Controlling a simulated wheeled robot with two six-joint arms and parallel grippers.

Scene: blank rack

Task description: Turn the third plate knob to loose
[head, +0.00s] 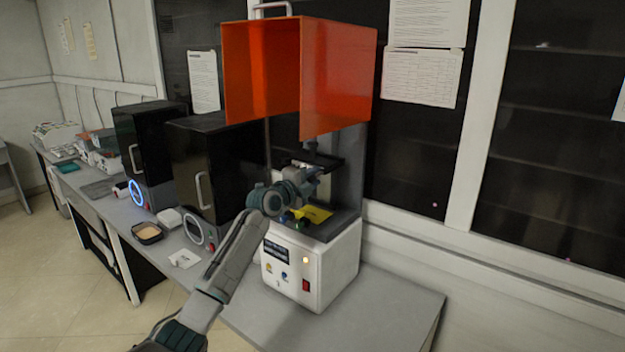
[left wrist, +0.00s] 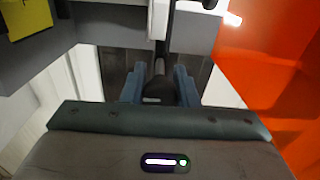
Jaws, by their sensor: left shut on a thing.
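The machine with the raised orange cover (head: 335,75) has a white base (head: 335,265) on the bench. My left gripper (head: 316,174) reaches into the open space under the cover, above a yellow piece (head: 314,214). In the left wrist view its two blue-grey fingers (left wrist: 158,88) are shut on a small dark grey part, apparently the plate knob (left wrist: 158,68), below a dark upright post. In the head view the knob is hidden by the gripper, and its turn position cannot be told. My right gripper is not in view.
Two black-doored machines (head: 215,165) (head: 150,140) stand to the left on the bench (head: 385,305). A small black tray (head: 147,233) sits in front of them. The orange cover hangs close above my left gripper. The bench front right is clear.

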